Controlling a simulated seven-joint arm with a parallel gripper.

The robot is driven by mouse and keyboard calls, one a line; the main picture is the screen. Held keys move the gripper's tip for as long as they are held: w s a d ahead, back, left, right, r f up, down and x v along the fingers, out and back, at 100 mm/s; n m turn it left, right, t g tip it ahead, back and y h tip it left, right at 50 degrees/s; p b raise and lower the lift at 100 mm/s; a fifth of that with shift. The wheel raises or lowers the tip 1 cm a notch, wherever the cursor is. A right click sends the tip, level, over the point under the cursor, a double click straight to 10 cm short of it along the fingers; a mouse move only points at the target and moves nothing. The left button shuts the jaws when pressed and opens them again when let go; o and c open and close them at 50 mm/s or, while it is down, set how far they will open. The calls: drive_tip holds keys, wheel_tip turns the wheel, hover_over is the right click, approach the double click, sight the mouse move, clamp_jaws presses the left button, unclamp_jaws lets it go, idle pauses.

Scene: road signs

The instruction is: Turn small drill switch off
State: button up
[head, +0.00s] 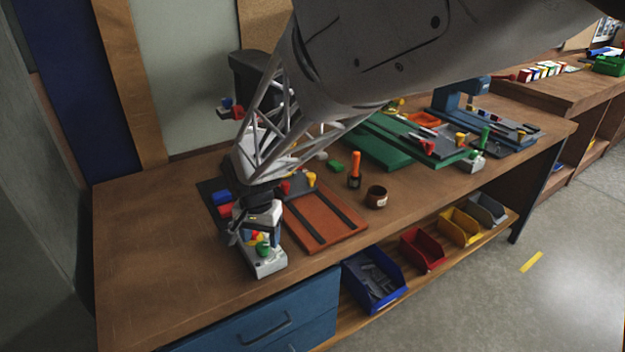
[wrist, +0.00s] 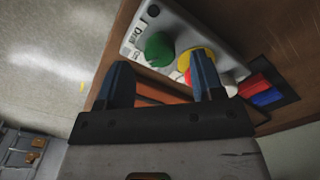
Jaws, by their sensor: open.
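A pale grey switch box (head: 268,264) stands near the front edge of the bench in the head view. In the wrist view the same box (wrist: 205,22) carries a large green button (wrist: 159,49), a yellow knob and a red part partly hidden by a finger. My gripper (wrist: 160,78) is open and empty, with blue fingers pointing at the box. One finger overlaps the yellow knob in the picture; I cannot tell whether they touch. In the head view my gripper (head: 258,225) is just above and behind the box.
An orange slotted plate (head: 325,222) lies right of the box, with red and blue blocks (head: 222,198) to its left. An orange-handled tool (head: 354,168) and a brown cup (head: 376,197) stand further right. A second switch box (head: 474,162) stands beyond. The bench's left is clear.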

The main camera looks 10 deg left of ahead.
sight(264, 245)
drive_tip(key=shift+r, duration=2.65)
drive_tip(key=shift+d+r, duration=0.1)
drive_tip(key=shift+d, duration=0.15)
drive_tip(key=s+d+r, duration=0.1)
drive_tip(key=d+r, duration=0.2)
drive_tip(key=d, duration=0.6)
drive_tip(key=s+d+r+t, duration=0.1)
drive_tip(key=d+r, duration=0.1)
drive_tip(key=d, duration=0.7)
drive_tip(key=s+d+r, duration=0.2)
drive_tip(key=d+r, duration=0.1)
drive_tip(key=d, duration=0.5)
drive_tip(key=s+d+t, duration=0.1)
drive_tip(key=s+d, duration=1.3)
drive_tip(key=d, duration=0.3)
drive_tip(key=shift+t, duration=0.3)
